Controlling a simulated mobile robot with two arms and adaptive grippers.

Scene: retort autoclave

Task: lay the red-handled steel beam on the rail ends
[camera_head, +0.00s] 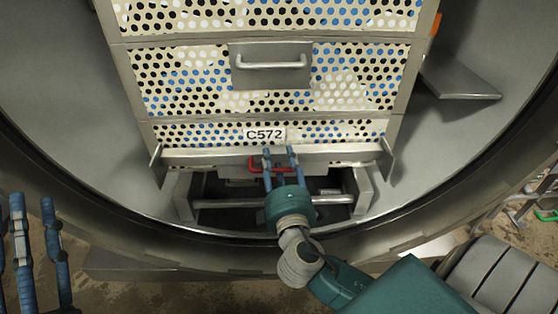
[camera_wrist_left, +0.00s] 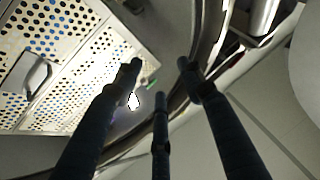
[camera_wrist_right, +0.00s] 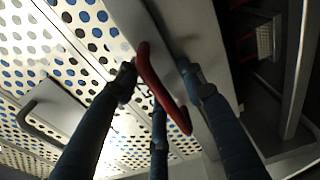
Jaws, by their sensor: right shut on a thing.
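The steel beam (camera_head: 215,159) spans the front of the perforated stack just below the C572 label, roughly level. Its red handle (camera_head: 256,168) is at mid-length. My right gripper (camera_head: 279,152) is shut on this handle. In the right wrist view the red handle (camera_wrist_right: 150,75) passes between the fingers, with the beam (camera_wrist_right: 205,35) behind it. The left rail end (camera_head: 183,200) and right rail end (camera_head: 362,192) show below the beam. I cannot tell whether the beam touches them. My left gripper (camera_head: 32,202) is open and empty at the far left, also in the left wrist view (camera_wrist_left: 160,64).
The perforated stack (camera_head: 270,80) with a drawer-like handle (camera_head: 270,65) fills the round chamber's middle. The chamber's dark rim (camera_head: 130,232) curves below my right gripper. A crossbar (camera_head: 235,204) lies between the rails. A metal flap (camera_head: 462,82) juts out at right.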

